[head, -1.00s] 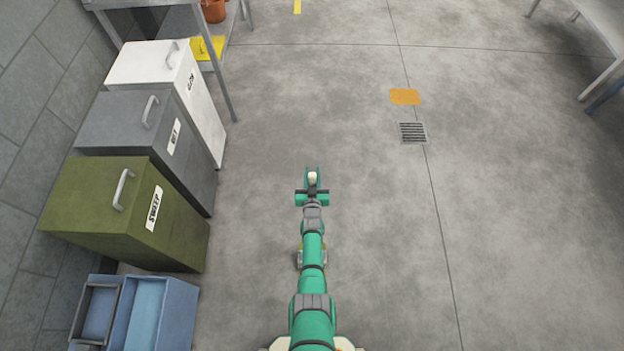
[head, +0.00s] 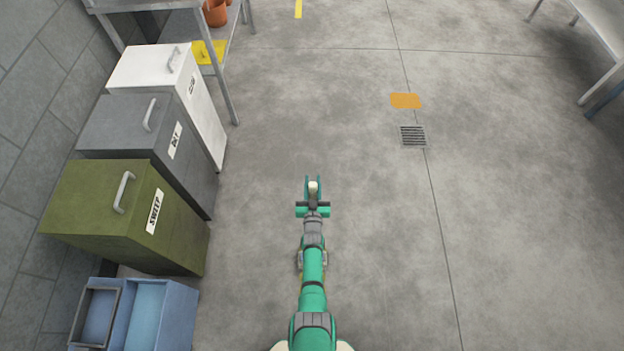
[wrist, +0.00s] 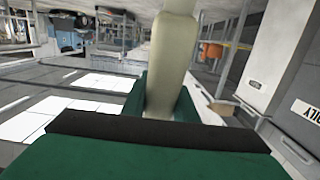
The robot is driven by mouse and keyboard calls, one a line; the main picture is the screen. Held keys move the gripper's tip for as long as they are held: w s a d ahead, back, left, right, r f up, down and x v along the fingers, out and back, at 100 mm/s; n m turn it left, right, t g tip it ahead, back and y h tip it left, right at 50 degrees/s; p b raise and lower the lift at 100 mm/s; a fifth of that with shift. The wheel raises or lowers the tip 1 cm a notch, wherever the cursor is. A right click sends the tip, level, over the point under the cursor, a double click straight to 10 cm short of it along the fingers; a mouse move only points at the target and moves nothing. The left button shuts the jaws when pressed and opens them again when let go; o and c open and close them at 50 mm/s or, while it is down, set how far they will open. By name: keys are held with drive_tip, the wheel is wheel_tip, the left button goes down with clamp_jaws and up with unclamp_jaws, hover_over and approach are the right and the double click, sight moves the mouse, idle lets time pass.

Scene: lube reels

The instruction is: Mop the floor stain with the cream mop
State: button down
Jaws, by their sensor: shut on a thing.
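My gripper (head: 313,188) is shut on the cream mop (head: 313,185), whose pale handle end shows between the green fingers in the head view. In the wrist view the cream handle (wrist: 174,55) runs up from between the jaws and out of the top edge. The mop's head is not visible in either view. A faint darker patch of floor (head: 290,140) lies beyond my gripper; I cannot tell whether it is the stain. A flat orange patch (head: 406,101) lies on the floor to the right.
A floor drain (head: 413,136) is just below the orange patch. White, grey and olive bins (head: 75,215) line the left wall, with a blue bucket unit (head: 178,315) below them. A shelf stands at upper left, a table (head: 600,22) at upper right. The middle floor is clear.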

drive_tip(key=s+f+g, duration=0.1)
drive_tip(key=s+f, duration=0.1)
drive_tip(key=s, duration=4.2)
drive_tip(key=shift+f, duration=0.3)
idle(1.4)
drive_tip(key=shift+w, duration=0.1)
